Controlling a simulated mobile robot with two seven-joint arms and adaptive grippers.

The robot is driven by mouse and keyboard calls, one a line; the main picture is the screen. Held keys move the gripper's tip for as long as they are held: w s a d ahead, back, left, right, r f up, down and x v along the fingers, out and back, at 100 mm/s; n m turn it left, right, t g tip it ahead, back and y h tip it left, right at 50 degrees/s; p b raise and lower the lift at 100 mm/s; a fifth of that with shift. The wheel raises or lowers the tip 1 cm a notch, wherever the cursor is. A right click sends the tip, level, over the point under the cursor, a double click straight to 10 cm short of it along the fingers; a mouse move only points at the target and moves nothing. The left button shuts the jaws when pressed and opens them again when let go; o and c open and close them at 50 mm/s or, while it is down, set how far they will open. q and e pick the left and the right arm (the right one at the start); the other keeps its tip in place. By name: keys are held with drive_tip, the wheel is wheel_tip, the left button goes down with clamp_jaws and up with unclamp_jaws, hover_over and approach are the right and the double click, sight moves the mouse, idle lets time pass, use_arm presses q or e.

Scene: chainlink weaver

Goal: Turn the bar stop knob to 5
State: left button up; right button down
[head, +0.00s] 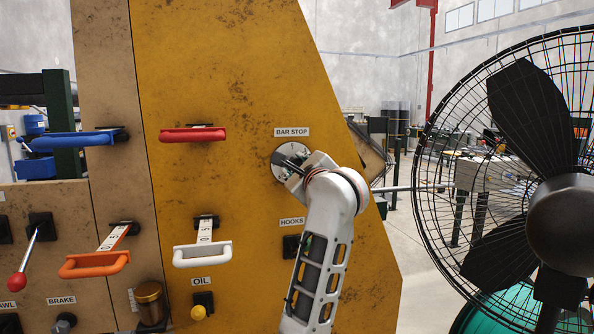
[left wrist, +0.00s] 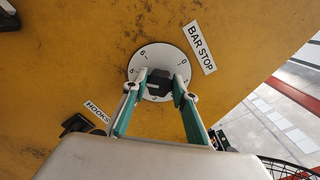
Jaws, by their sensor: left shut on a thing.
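The bar stop knob is a black grip (left wrist: 159,79) on a round white dial (left wrist: 147,57) with printed numbers, set in the yellow panel under the BAR STOP label (left wrist: 200,46). In the head view the dial (head: 280,160) is partly covered by my left gripper (head: 297,171). In the left wrist view the two fingers of my left gripper (left wrist: 160,85) are shut on the knob from both sides. A 0 shows at the dial's right. Some other numbers are hidden or too small to read, and I cannot tell the setting. My right gripper is not in view.
A red handle (head: 193,134), a white handle (head: 202,255) and the HOOKS switch (head: 291,246) are on the same yellow panel. A yellow OIL button (head: 198,312) sits lower. A large caged fan (head: 560,222) stands close at the right.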

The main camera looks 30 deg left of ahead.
use_arm(q)
drive_tip(key=shift+f, duration=0.1)
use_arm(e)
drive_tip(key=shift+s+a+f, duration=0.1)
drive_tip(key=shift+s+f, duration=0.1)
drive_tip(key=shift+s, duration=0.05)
use_arm(q)
drive_tip(key=o, duration=0.8)
drive_tip(key=shift+o, duration=1.3)
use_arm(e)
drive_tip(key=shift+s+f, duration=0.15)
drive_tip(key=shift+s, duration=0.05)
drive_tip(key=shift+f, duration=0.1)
use_arm(q)
drive_tip(key=v, duration=0.7)
drive_tip(key=shift+s+d, duration=0.15)
drive_tip(key=shift+d, duration=0.1)
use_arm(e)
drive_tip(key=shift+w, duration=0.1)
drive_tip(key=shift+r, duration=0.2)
